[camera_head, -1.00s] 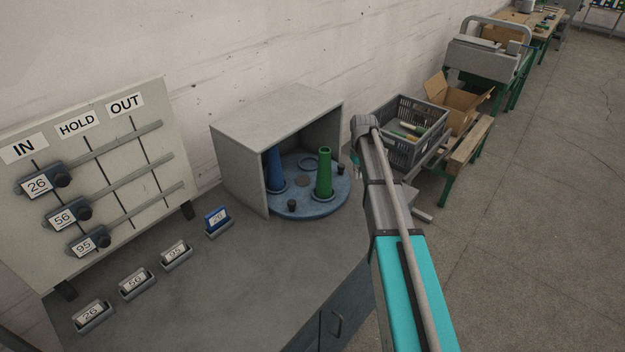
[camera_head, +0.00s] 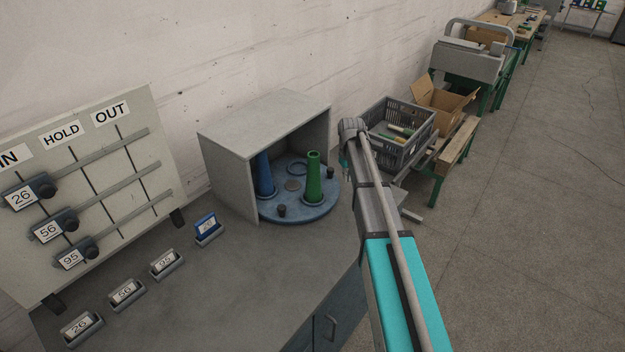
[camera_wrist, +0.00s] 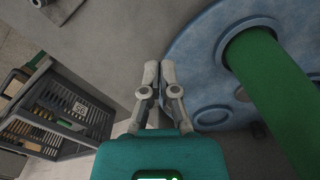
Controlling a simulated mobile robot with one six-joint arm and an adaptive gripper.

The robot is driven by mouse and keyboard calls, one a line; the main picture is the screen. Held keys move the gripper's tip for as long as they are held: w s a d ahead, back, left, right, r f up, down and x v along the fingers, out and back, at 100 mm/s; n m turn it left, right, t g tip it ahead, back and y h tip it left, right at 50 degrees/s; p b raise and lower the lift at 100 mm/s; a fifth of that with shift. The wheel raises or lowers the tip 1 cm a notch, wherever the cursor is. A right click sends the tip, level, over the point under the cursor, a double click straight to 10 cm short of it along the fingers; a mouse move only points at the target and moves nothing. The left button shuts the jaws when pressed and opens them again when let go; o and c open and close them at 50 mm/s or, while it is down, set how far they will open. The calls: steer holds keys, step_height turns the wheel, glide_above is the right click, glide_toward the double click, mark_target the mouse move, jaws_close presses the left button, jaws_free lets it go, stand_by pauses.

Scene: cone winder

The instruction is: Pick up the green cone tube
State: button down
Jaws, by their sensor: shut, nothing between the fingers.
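The green cone tube (camera_head: 313,179) stands upright on the blue round turntable (camera_head: 300,213), at the open front of a grey box housing. It also shows large at the right of the wrist view (camera_wrist: 272,95), rising from the turntable (camera_wrist: 190,55). My gripper (camera_wrist: 159,66) is shut and empty in the wrist view, left of the green tube and apart from it, with its fingertips by the turntable's edge. In the head view the gripper is mostly hidden behind my arm, right of the turntable.
A blue cone tube (camera_head: 263,176) stands on the turntable beside the housing's left wall (camera_head: 228,177). Small dark knobs (camera_head: 281,210) stand near the turntable's rim. A grey crate (camera_head: 400,150) with tubes and a cardboard box (camera_head: 440,103) are at the right. Label holders (camera_head: 82,328) line the table's left part.

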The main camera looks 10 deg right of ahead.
steer(key=s+a+m, duration=0.1)
steer(key=s+a, duration=0.1)
steer(key=s, duration=1.2)
steer(key=s+a+m, duration=0.2)
steer(key=s+a, duration=0.1)
steer(key=s, duration=1.1)
steer(key=shift+s+a, duration=0.2)
steer(key=shift+s, duration=0.1)
steer(key=c, duration=1.4)
jaws_free()
